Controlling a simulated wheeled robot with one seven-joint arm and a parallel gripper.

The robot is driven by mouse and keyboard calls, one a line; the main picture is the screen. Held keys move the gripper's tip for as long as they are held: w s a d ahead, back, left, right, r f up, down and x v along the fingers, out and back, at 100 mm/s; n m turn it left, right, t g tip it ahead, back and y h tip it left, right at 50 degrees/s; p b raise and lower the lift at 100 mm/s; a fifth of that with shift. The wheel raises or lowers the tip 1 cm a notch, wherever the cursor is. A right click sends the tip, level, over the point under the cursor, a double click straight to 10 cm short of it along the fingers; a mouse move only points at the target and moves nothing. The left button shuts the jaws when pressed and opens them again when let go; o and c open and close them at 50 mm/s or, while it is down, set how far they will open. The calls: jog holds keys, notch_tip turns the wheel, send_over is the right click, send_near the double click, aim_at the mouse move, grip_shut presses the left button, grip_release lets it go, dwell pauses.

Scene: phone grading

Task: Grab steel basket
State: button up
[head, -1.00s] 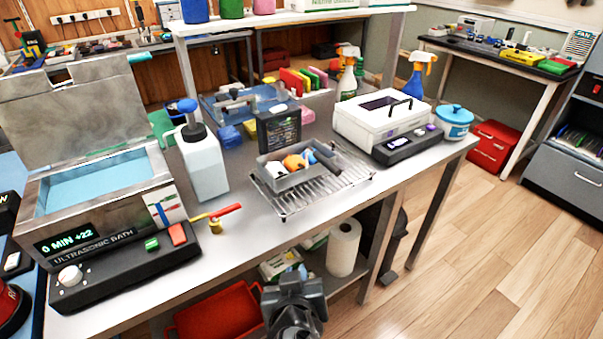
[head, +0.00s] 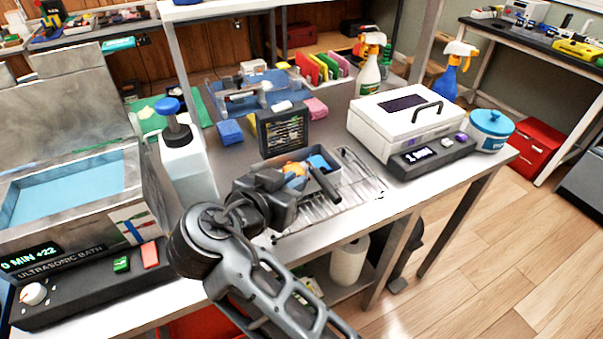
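The steel basket (head: 333,158), a small grey tray holding orange and blue items, sits on a wire rack (head: 362,190) on the bench. My gripper (head: 300,182) is at the basket's near side and hides much of its front and left. One dark finger bar lies across the basket's near right part. I cannot tell whether the fingers touch the rim or have closed on it. The basket appears level on the rack.
A black box (head: 283,130) stands right behind the basket. A white case (head: 405,120) is to the right, with a blue tub (head: 491,130) beyond. A soap bottle (head: 187,165) and the ultrasonic bath (head: 70,195) are left. Bare bench lies between the bottle and my gripper.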

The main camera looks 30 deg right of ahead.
aim_at(306, 173)
jog(key=shift+p+x, duration=0.45)
jog(key=shift+x, duration=1.95)
jog(key=shift+c, duration=0.3)
grip_shut()
jog(key=shift+r, duration=0.1)
